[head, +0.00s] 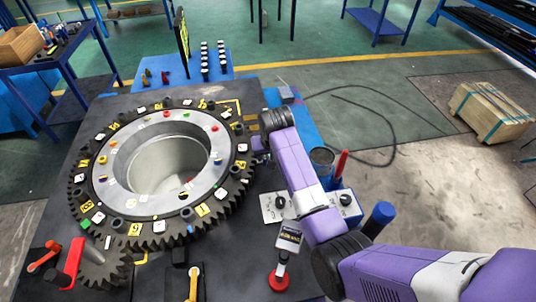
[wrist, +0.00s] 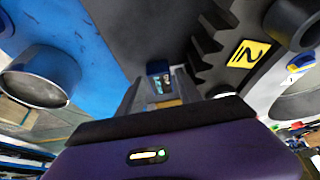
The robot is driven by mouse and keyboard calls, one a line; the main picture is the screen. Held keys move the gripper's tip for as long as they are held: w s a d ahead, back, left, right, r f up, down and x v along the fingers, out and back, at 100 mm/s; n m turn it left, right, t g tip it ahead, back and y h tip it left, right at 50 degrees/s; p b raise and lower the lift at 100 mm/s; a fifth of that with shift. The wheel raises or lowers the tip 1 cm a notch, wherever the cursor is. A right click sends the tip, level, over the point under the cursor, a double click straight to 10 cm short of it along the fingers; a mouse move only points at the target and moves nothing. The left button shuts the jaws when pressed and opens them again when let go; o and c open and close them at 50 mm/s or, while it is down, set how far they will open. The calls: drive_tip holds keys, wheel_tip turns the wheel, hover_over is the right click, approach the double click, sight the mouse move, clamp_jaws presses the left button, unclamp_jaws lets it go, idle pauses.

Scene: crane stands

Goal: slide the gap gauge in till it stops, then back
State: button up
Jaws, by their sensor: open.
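My gripper (head: 258,146) is low at the right edge of the large toothed ring (head: 76,190), partly hidden by my purple arm in the head view. In the wrist view my gripper (wrist: 160,90) has its two grey fingers apart. A small dark-and-blue piece (wrist: 158,68) and a tan strip (wrist: 168,103) show in line with the gap between them. I cannot tell whether either touches a finger, or which is the gap gauge. The ring's dark teeth (wrist: 207,48) and a yellow number tag (wrist: 248,54) are close on the right there.
A blue bench (head: 302,122) lies right of the dark plate (head: 55,165), with a round metal cup (head: 321,157) on it. White control boxes (head: 276,208), a labelled container (head: 289,237) and a red-based item (head: 279,278) stand near my arm. A wooden crate (head: 490,110) is on the floor.

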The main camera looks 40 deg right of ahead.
drive_tip(key=shift+w+f, duration=0.1)
drive_tip(key=shift+f, duration=0.3)
drive_tip(key=shift+c, duration=0.2)
clamp_jaws()
idle(1.0)
drive_tip(key=shift+d, duration=0.1)
